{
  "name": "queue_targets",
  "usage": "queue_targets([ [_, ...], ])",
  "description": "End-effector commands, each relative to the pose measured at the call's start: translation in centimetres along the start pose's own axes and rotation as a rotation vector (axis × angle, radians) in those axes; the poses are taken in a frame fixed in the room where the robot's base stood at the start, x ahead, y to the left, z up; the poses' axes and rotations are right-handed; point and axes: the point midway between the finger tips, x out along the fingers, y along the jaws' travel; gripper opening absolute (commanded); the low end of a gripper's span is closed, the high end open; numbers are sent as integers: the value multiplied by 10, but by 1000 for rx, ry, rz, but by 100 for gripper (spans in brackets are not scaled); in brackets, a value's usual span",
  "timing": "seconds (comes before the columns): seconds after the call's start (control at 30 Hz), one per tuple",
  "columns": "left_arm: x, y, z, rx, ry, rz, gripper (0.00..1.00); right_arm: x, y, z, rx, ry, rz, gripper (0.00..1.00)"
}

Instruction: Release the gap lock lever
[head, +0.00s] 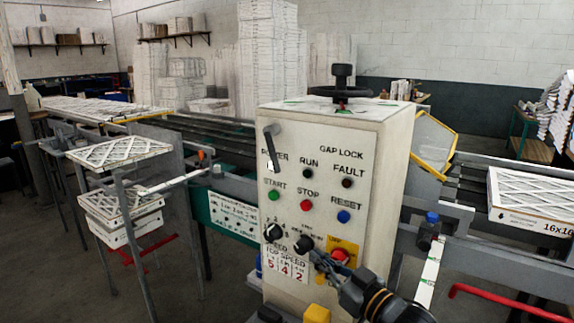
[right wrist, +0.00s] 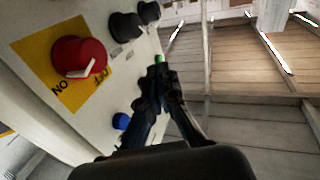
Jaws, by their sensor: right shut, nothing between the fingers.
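A cream control box (head: 330,225) stands in the middle of the head view. A dark grey lever (head: 271,147) hangs on the upper left of its front, slanting down over the POWER label. The GAP LOCK label is at the upper right of the panel. A black handwheel (head: 342,92) sits on top of the box. My right gripper (head: 318,260) is shut and empty in front of the lower panel, below the lever and apart from it. In the right wrist view its closed fingers (right wrist: 158,75) show beside the panel. My left gripper is not in view.
A red knob on a yellow plate (right wrist: 78,57) is close to my right gripper. Black knobs (head: 273,232) and coloured buttons also stick out of the panel. A conveyor (head: 470,190) runs behind, with a boxed filter (head: 535,205) at right. Filter stacks (head: 118,152) stand at left.

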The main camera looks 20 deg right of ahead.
Motion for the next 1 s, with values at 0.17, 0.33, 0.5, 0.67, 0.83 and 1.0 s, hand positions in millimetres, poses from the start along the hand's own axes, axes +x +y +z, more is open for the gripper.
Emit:
queue_targets([
  [0.17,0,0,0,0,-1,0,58,3,20,-114,-22,301,-74,0],
  [0.33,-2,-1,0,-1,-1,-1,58,1,24,-148,-18,389,-101,0],
  [0.5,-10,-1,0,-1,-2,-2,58,18,22,-158,-17,394,-101,0],
  [0.67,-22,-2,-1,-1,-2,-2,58,48,18,-173,-18,394,-101,0],
  [0.83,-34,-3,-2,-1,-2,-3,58,82,15,-185,-16,391,-100,0],
  [1.0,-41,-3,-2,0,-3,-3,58,109,12,-178,-17,386,-99,0],
])
